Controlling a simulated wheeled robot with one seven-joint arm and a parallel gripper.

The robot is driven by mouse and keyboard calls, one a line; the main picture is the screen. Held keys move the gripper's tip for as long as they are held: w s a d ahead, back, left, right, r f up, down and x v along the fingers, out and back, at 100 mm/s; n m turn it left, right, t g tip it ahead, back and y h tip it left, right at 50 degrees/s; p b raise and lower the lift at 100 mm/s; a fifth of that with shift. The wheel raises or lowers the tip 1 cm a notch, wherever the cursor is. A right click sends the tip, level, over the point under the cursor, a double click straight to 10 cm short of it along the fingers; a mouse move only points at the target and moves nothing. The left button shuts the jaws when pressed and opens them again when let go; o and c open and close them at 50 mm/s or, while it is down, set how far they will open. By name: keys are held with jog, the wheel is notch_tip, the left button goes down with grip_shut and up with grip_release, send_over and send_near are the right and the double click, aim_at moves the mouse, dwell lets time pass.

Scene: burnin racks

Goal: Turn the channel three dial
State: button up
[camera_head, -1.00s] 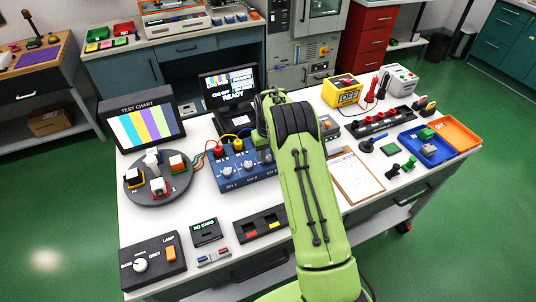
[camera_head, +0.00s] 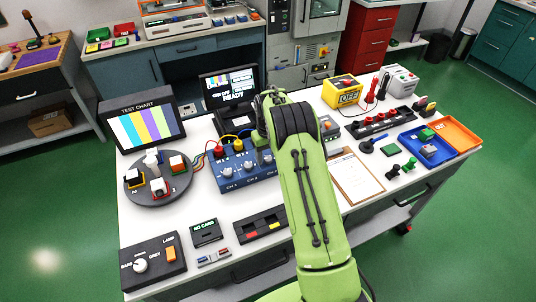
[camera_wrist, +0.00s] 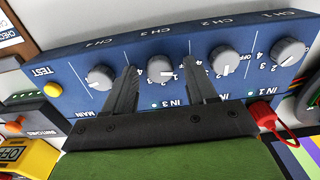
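The channel box (camera_wrist: 62,62) is blue and carries a row of grey dials. In the head view the box (camera_head: 235,187) stands on the white table, its right part hidden behind my arm. In the wrist view the channel three dial (camera_wrist: 161,68) is third from the right, grey with a pale pointer mark. My gripper (camera_wrist: 163,70) is open, with one dark finger on each side of this dial. I cannot tell whether the fingers touch it. In the head view my gripper is hidden behind my arm.
The channel two dial (camera_wrist: 223,59) is close beside the right finger, and the channel four dial (camera_wrist: 100,77) is left of the left finger. A red plug (camera_wrist: 263,112) with its cable sits at the box's right. A clipboard (camera_head: 357,177) lies right of my arm.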

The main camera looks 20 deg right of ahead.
aim_at(268, 158)
notch_tip(268, 158, up, 16)
jog(key=p, duration=0.2)
jog(key=shift+f, duration=0.15)
